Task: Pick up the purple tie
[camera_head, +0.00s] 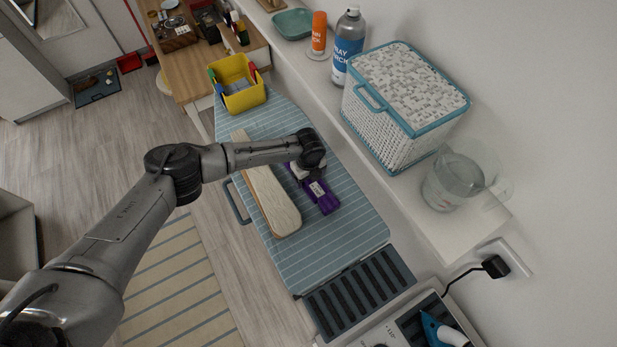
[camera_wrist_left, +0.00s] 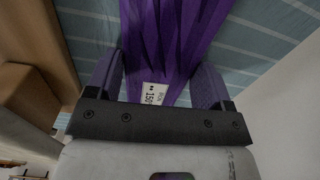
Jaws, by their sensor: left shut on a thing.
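The purple tie (camera_head: 321,196) lies on the blue striped ironing board (camera_head: 345,232). My left gripper (camera_head: 309,174) is over the tie's upper part in the head view and covers some of it. In the left wrist view the purple cloth (camera_wrist_left: 172,40) runs between the two fingers of my left gripper (camera_wrist_left: 157,85), and a small white printed tag (camera_wrist_left: 154,95) shows on it. The fingers are shut on the tie. My right gripper is not in view.
A wooden sleeve board (camera_head: 270,195) lies left of the tie. A yellow bin (camera_head: 240,97) stands at the board's far end. A shelf on the right holds a white woven basket (camera_head: 395,125), a glass pitcher (camera_head: 452,183) and a spray can (camera_head: 346,48).

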